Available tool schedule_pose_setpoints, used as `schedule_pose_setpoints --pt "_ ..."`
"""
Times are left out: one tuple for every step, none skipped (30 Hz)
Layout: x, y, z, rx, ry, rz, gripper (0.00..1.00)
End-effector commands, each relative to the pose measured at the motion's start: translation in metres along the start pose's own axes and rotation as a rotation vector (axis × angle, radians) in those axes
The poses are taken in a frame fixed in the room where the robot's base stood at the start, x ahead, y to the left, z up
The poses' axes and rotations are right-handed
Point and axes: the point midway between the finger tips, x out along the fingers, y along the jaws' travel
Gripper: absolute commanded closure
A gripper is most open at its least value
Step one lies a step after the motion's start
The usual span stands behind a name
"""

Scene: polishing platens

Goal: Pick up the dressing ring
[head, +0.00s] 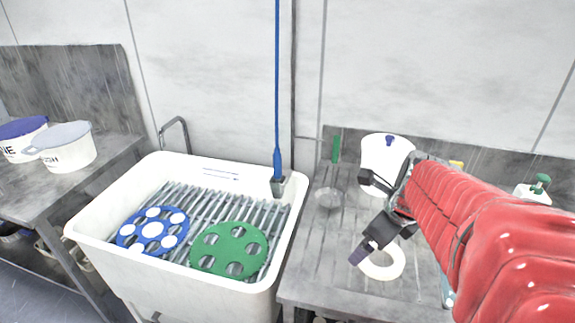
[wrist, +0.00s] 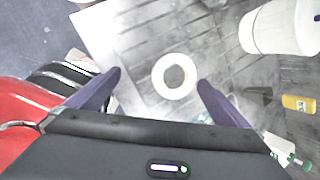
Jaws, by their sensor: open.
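The dressing ring, a white flat ring (head: 385,275), lies on the grey grooved bench right of the sink. Part of its upper left is covered by my gripper in the head view. My gripper (head: 362,216) is open and empty, above the bench beside the ring. In the wrist view the ring (wrist: 174,94) appears between the two purple fingertips (wrist: 159,78), beyond them and apart from them. It sits a little nearer the right finger there. Nothing covers it in that view.
A white sink (head: 190,270) on the left holds a blue disc (head: 128,230) and a green disc (head: 237,240) on a rack. A white bucket (head: 385,155) stands behind the ring. A small clear dish (head: 329,198) and a yellow item (wrist: 298,104) are nearby.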

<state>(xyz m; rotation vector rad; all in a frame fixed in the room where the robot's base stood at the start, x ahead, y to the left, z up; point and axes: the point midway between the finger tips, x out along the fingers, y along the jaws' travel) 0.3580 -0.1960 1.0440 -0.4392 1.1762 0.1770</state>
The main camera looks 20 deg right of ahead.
Motion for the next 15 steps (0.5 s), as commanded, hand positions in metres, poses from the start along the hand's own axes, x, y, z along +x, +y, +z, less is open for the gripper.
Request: schedule_pose_setpoints --pt "0.004 -0.008 -0.007 0.100 0.006 -0.001 0.00" --pt "0.006 -0.013 -0.010 0.162 0.008 -0.002 0.00" --pt "0.008 -0.019 -0.014 0.247 0.010 -0.005 0.00" --pt "0.010 -0.023 -0.017 0.308 0.011 -0.007 0.00" --pt "0.011 -0.028 -0.021 0.367 0.013 -0.008 0.00" --pt "0.013 -0.033 -0.025 0.440 0.015 -0.010 0.00" --pt "0.015 -0.036 -0.028 0.490 0.017 -0.012 0.00" --pt "0.016 -0.039 -0.031 0.535 0.018 -0.013 0.00" --pt "0.018 -0.042 -0.034 0.589 0.019 -0.014 0.00" --pt "0.018 -0.044 -0.036 0.622 0.019 -0.016 0.00" --pt "0.019 -0.046 -0.037 0.650 0.019 -0.017 0.00" --pt "0.019 -0.048 -0.039 0.679 0.019 -0.018 0.00" --pt "0.020 -0.049 -0.040 0.694 0.019 -0.019 0.00" --pt "0.020 -0.050 -0.040 0.706 0.019 -0.019 0.00" --pt "0.020 -0.051 -0.041 0.714 0.019 -0.020 0.00"
